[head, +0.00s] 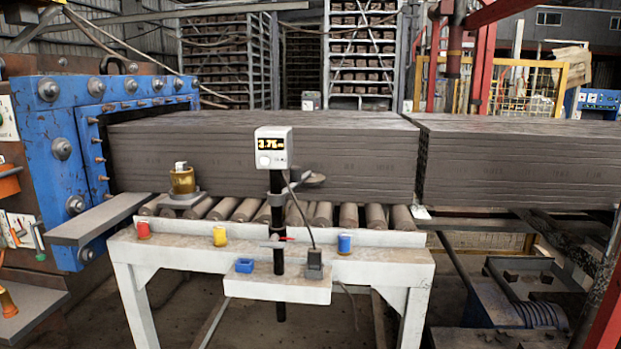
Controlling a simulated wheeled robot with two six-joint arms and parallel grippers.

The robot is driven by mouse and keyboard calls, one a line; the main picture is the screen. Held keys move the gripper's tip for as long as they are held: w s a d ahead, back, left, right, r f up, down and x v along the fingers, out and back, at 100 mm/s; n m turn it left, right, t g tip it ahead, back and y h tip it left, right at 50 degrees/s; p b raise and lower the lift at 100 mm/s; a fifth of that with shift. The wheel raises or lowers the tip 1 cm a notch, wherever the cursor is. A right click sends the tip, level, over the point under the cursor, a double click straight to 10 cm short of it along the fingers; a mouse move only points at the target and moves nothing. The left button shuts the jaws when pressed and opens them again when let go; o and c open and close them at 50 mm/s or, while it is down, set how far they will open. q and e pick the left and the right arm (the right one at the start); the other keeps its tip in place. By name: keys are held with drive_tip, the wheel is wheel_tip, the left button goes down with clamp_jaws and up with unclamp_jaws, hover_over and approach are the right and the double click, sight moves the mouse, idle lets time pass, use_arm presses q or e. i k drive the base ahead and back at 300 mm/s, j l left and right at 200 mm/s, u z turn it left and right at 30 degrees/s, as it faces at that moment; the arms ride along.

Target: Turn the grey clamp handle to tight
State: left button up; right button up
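A black upright post (276,222) stands at the front of the white roller table and carries a white display box (273,148) reading about 3.75. A grey collar (276,200) wraps the post below the display. Lower down, a small clamp (276,243) sits on the post, with a thin grey bar to the left and a red-tipped lever (286,239) to the right. I cannot tell for sure which part is the grey handle or how tight it is. Neither of my grippers is in view.
A white shelf (300,291) holds a blue box (244,266) and a dark socket (314,265) with a cable. Behind are rollers and a long brown clay block (360,165). A blue machine frame (50,130) stands left.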

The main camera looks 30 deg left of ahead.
sight(273, 243)
drive_tip(key=u, duration=1.3)
